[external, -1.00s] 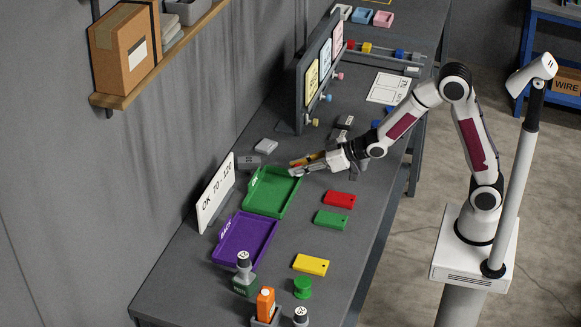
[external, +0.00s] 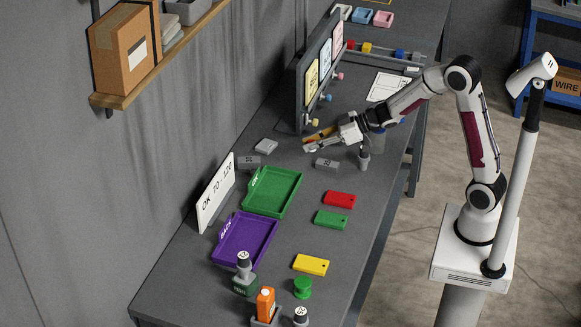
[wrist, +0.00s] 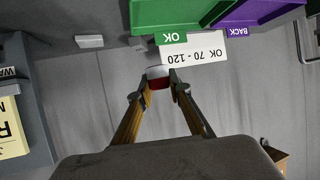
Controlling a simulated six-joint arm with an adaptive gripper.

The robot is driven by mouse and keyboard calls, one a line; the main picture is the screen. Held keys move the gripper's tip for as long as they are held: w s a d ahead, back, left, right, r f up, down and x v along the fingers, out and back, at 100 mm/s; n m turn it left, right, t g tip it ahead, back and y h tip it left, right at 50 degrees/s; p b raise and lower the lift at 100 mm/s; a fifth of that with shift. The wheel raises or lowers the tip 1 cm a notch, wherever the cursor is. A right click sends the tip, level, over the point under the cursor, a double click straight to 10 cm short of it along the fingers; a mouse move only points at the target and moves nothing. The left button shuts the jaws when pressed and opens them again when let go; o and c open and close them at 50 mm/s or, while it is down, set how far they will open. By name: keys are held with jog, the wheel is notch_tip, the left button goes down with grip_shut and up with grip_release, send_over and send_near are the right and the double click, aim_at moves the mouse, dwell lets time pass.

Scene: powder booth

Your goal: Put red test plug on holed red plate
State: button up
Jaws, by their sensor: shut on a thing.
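The holed red plate (external: 339,199) lies flat on the bench, right of the green tray, with a small dark hole near one end. My gripper (external: 313,141) is above the bench in the external view, behind and to the left of the red plate and clear of it. In the wrist view my gripper (wrist: 161,77) is shut on a small red piece with a pale end, which looks like the red test plug (wrist: 158,83). The plug is hard to make out in the external view.
The green OK tray (external: 272,212) and purple BACK tray (external: 267,250) lie left of the plates, by an upright sign (external: 215,193). A green plate (external: 331,220) and yellow plate (external: 311,265) lie nearby. A panel rack (external: 317,75) stands behind my gripper.

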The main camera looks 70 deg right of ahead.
jog(key=shift+s+d+r+n+y, duration=0.1)
jog(key=shift+s+d+n+y, duration=0.2)
jog(key=shift+s+d, duration=0.2)
jog(key=s+a+f+n+g+y, duration=0.2)
jog(key=s+a+n+g+y, duration=0.2)
jog(key=s+a, duration=0.3)
jog(key=s+n+y, duration=0.1)
jog(key=s, duration=0.3)
jog(key=shift+f+n, duration=0.15)
jog(key=shift+n, duration=0.25)
jog(key=shift+f, duration=0.1)
send_over(340, 197)
jog(key=shift+f, duration=2.8)
jog(key=shift+f, duration=2.1)
jog(key=shift+f, duration=0.15)
